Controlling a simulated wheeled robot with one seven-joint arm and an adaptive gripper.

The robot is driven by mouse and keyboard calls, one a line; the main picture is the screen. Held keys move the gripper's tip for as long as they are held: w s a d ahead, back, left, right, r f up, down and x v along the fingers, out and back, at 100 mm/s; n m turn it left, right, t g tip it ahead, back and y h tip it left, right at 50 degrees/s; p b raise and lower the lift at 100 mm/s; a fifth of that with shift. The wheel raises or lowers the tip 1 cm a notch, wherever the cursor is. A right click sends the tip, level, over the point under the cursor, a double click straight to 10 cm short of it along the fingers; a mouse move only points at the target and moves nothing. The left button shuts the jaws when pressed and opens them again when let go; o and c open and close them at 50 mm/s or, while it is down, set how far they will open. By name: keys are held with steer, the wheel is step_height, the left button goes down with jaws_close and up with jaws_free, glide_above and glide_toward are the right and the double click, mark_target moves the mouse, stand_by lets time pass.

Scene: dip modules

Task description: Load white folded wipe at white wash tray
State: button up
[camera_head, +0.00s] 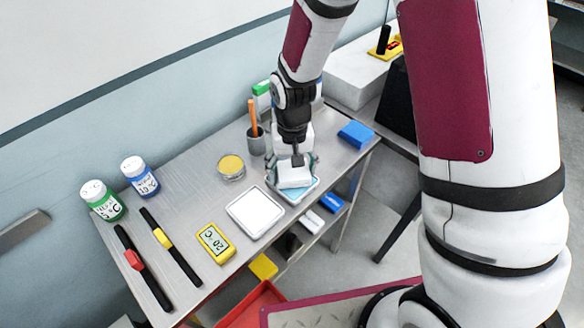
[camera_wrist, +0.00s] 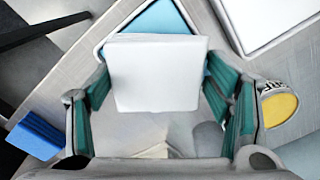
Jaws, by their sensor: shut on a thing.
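The white folded wipe (camera_head: 294,177) is a small flat white block in my gripper (camera_head: 293,170). In the wrist view the wipe (camera_wrist: 156,75) shows between the two teal-padded fingers (camera_wrist: 160,105), which are shut on it. The wipe is over a blue-floored tray with a pale rim (camera_head: 306,192), whose blue floor also shows in the wrist view (camera_wrist: 163,18). I cannot tell whether the wipe touches that floor. The white wash tray (camera_head: 255,213) lies just left of it, empty, and its corner is at the top right of the wrist view (camera_wrist: 262,18).
A yellow-topped round tin (camera_head: 231,167) and a grey cup with an orange stick (camera_head: 256,142) stand left of my gripper. A blue block (camera_head: 356,134) lies to its right. A yellow timer (camera_head: 215,243) sits near the front edge. Two bottles (camera_head: 140,176) stand far left.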

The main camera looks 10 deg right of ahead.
mark_target(292, 170)
steer(key=shift+f, duration=0.6)
stand_by(1.6)
steer(key=shift+r, duration=0.1)
steer(key=shift+r+p, duration=1.25)
steer(key=shift+r, duration=2.2)
